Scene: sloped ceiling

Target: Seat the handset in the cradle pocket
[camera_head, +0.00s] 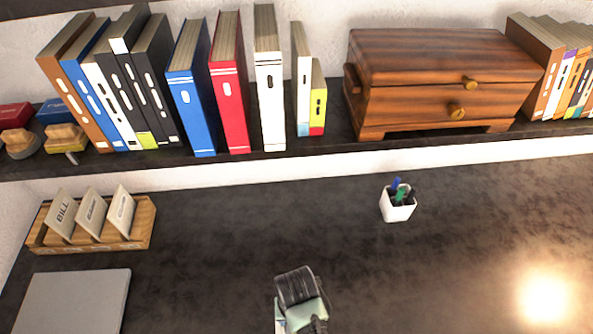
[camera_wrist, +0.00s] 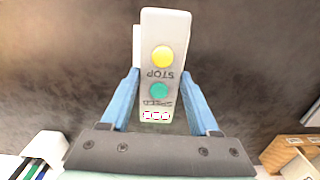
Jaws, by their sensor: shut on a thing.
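The handset's far end points to the top of the wrist view. A pale strip shows along its left edge; I cannot tell what it belongs to. In the head view my arm's end is at the bottom centre, and the handset is not clearly visible. I cannot make out a cradle in either view.
A white pen cup (camera_head: 398,206) stands at the right on the dark desk (camera_head: 240,230). A wooden letter holder (camera_head: 140,226) and a grey flat panel (camera_head: 72,300) lie at the left. A shelf with books and a wooden chest (camera_head: 435,60) runs behind. The desk's middle is clear.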

